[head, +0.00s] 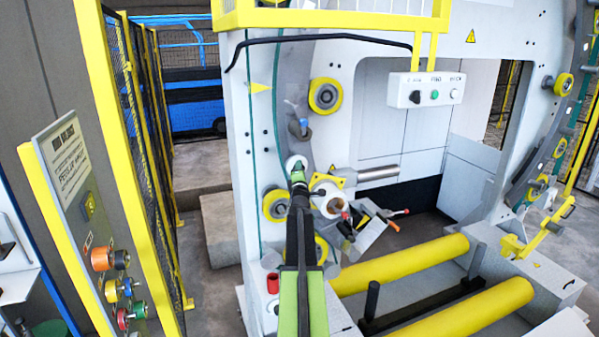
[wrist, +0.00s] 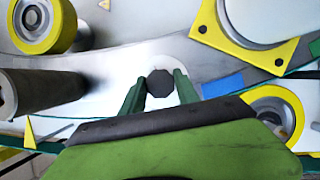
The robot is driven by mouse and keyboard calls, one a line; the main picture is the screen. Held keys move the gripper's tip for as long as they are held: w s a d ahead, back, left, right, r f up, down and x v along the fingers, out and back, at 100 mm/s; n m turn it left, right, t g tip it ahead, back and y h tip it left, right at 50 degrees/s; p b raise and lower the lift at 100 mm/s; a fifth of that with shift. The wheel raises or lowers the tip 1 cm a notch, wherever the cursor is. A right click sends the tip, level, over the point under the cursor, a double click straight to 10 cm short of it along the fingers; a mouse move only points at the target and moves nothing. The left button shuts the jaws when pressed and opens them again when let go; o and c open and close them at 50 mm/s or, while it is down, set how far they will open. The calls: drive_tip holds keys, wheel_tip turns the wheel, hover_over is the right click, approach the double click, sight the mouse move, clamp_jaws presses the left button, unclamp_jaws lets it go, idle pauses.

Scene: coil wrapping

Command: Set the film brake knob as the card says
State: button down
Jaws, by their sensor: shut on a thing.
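A black, many-sided knob (wrist: 160,83) sits in front of a white rounded plate (wrist: 180,66) in the wrist view. My gripper (wrist: 159,86) has its two green fingers on either side of the knob and is shut on it. No pointer mark or setting on the knob can be read. In the head view my gripper (head: 297,172) reaches the ring frame of the machine, in front of a white disc (head: 295,161); the knob is hidden there. A board with printed text (head: 68,158) stands at the left; its small lettering is too blurred to read, and no separate card is clear.
Yellow-rimmed rollers (head: 325,96) sit close to my arm on the ring. A film roll holder (head: 331,203) with a yellow plate is just right of my gripper. A control box (head: 427,91) hangs above right. Yellow rollers (head: 405,264) lie low at the right.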

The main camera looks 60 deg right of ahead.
drive_tip(key=c, duration=0.9)
unclamp_jaws()
drive_tip(key=b+v, duration=0.1)
drive_tip(key=v, duration=1.6)
drive_tip(key=shift+a+b, duration=0.25)
drive_tip(key=shift+b, duration=0.05)
drive_tip(key=shift+s, duration=0.1)
